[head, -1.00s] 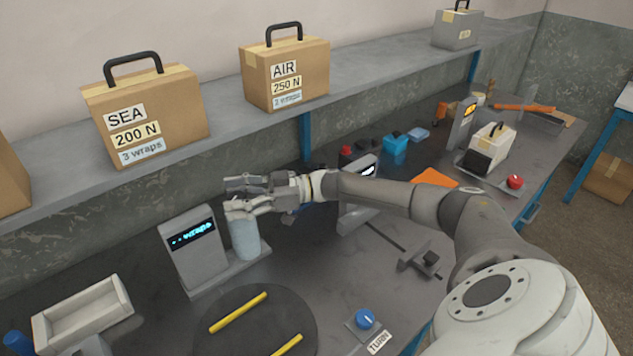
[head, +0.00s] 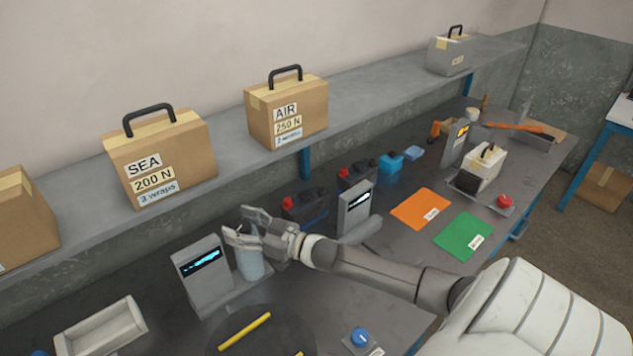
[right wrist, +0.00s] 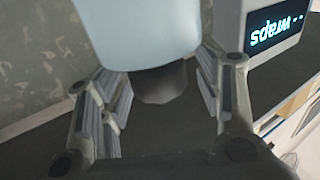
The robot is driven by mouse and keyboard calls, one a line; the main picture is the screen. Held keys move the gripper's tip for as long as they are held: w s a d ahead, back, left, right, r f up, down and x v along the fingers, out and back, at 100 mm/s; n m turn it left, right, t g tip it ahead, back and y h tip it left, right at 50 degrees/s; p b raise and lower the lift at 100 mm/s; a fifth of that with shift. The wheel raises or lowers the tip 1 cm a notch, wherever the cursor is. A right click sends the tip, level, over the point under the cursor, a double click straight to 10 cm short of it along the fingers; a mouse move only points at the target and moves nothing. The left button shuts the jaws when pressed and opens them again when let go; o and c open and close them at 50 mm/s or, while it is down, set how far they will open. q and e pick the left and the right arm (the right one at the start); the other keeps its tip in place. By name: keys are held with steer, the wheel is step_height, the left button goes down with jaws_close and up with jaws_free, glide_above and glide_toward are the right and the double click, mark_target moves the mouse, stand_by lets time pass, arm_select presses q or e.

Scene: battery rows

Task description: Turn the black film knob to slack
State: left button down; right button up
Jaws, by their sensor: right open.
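The light blue film roll (head: 250,262) stands upright beside the display post reading "wraps" (head: 203,275). My right gripper (head: 243,228) is at the top end of the roll, its fingers spread. In the right wrist view, the black film knob (right wrist: 163,83) is a short dark cylinder at the end of the roll (right wrist: 150,30). The open fingers of my right gripper (right wrist: 160,85) stand on either side of the knob, with gaps showing. In the head view the knob is hidden behind the fingers. My left gripper is not in view.
A turntable (head: 285,335) with yellow strips and a blue knob (head: 360,337) are in front. A second display post (head: 356,212) and batteries stand to the right. The shelf (head: 225,160) with cartons runs behind. Orange (head: 420,208) and green (head: 464,236) mats lie right.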

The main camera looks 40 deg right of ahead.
steer(key=shift+m+t+h, duration=0.3)
steer(key=shift+m+h, duration=0.3)
steer(key=shift+h, duration=0.1)
steer(key=shift+m+t+h+p, duration=0.3)
steer(key=shift+m+h, duration=0.8)
steer(key=shift+h, duration=0.6)
arm_select(q)
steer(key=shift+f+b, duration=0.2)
steer(key=shift+b, duration=0.5)
arm_select(e)
steer(key=shift+f+m+h, duration=0.15)
steer(key=shift+m+h, duration=1.25)
steer(key=shift+h, duration=1)
